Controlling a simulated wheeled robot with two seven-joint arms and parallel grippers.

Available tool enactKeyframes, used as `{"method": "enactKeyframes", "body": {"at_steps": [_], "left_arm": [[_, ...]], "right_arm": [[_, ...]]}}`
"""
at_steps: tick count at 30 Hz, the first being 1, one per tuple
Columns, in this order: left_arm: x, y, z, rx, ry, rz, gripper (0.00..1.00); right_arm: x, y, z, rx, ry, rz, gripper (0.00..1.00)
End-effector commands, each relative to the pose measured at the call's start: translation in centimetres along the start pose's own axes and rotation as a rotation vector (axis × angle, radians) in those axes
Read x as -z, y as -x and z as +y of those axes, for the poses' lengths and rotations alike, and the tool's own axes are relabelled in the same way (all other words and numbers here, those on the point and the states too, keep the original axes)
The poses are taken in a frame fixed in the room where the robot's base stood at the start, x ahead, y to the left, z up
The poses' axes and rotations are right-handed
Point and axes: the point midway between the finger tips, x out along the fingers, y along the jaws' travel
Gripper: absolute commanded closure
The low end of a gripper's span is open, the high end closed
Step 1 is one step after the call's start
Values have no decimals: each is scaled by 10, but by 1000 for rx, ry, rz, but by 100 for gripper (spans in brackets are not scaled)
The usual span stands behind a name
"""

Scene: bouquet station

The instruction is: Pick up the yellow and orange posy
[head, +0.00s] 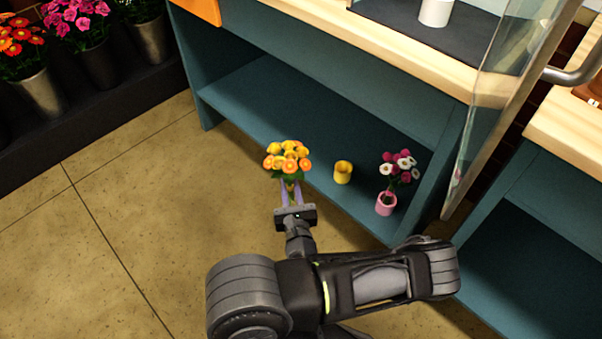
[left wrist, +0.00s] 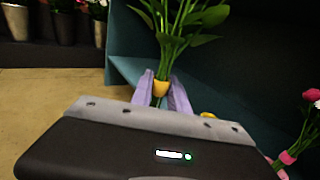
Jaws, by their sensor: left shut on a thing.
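The yellow and orange posy (head: 288,158) is upright between the purple fingers of my left gripper (head: 290,190), just in front of the teal lower shelf. In the left wrist view my left gripper (left wrist: 161,92) is shut on the posy's stems (left wrist: 172,45) at a yellow band. The blooms are out of the top of that view. My right gripper is in neither view.
An empty-looking yellow pot (head: 343,173) stands on the lower shelf (head: 240,105). Right of it is a pink pot (head: 386,204) with pink and white flowers. A glass door (head: 500,95) stands open at right. Floor (head: 130,220) at left is clear.

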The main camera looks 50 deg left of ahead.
Motion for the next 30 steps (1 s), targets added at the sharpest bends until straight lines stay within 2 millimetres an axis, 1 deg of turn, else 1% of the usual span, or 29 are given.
{"method": "enactKeyframes", "body": {"at_steps": [1, 4, 22, 26, 30], "left_arm": [[-2, 1, 2, 0, -13, 9, 100], [-2, 2, 3, 0, -26, 19, 100], [-1, 2, 3, 0, -25, 18, 100], [-6, 2, 3, 0, -25, 18, 100], [-17, 2, 2, 0, -25, 18, 100]], "right_arm": [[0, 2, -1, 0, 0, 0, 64], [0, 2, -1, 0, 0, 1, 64], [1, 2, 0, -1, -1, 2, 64], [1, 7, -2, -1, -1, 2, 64], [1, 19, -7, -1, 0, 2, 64]]}}
